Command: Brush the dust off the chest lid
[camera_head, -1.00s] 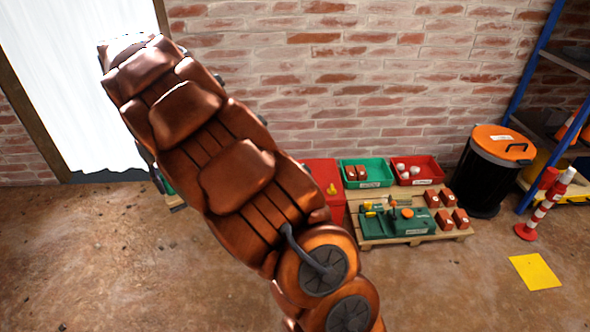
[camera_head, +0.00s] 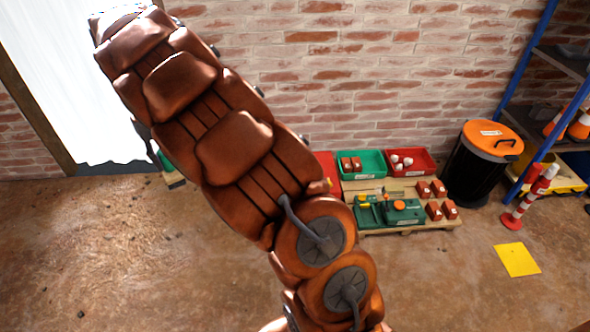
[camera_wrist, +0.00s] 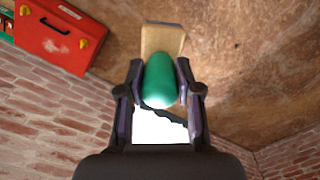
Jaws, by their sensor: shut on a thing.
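My gripper (camera_wrist: 160,80) is shut on a brush-like tool, seen in the wrist view with a green rounded handle (camera_wrist: 160,77) between the fingers and a tan wooden-looking block (camera_wrist: 162,39) beyond it. Bristles cannot be made out. In the head view the arm hides most of the tool; a bit of its tan block (camera_head: 174,181) shows beside the arm. In the head view the arm partly covers this box (camera_head: 325,165).
A wooden pallet (camera_head: 385,232) holds a green unit (camera_head: 404,212) and several red blocks. Green (camera_head: 372,156) and red (camera_head: 421,159) bins stand behind it. A black bin (camera_head: 474,178), blue shelving (camera_head: 518,85) and a striped post (camera_head: 528,198) are right. Left floor is open.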

